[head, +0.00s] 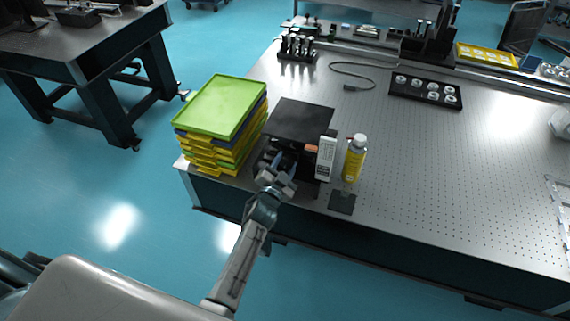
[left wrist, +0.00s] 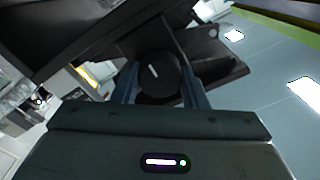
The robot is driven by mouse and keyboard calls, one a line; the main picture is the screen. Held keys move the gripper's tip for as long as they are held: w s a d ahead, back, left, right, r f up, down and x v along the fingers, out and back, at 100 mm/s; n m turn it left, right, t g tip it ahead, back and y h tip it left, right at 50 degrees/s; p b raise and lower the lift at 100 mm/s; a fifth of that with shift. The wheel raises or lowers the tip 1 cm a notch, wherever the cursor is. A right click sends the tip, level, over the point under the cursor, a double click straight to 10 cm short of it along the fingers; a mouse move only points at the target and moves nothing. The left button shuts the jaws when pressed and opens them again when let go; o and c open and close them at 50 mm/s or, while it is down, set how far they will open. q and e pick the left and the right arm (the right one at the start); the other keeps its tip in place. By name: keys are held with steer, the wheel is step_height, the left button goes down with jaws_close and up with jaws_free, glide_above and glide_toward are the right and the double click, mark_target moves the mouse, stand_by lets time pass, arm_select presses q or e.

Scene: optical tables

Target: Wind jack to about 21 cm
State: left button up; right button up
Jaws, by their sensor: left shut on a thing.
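The lab jack (head: 301,120) stands near the front left edge of the optical table, with a flat black top plate raised above its base. In the left wrist view its round black knob (left wrist: 159,76), with a pale mark, sits between the two fingers. My left gripper (head: 277,170) is at the front of the jack and shut on the knob, which it hides in the head view. The white upright ruler or scale block (head: 325,158) stands at the jack's right side. My right gripper is not in view.
A stack of green and yellow trays (head: 222,108) stands close on the left of the jack.

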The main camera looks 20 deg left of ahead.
arm_select(q)
steer(key=o, duration=1)
steer(key=shift+s, duration=0.1)
steer(key=shift+s, duration=0.35)
steer(key=s, duration=1)
steer(key=shift+a+p, duration=0.15)
steer(key=shift+p, duration=0.15)
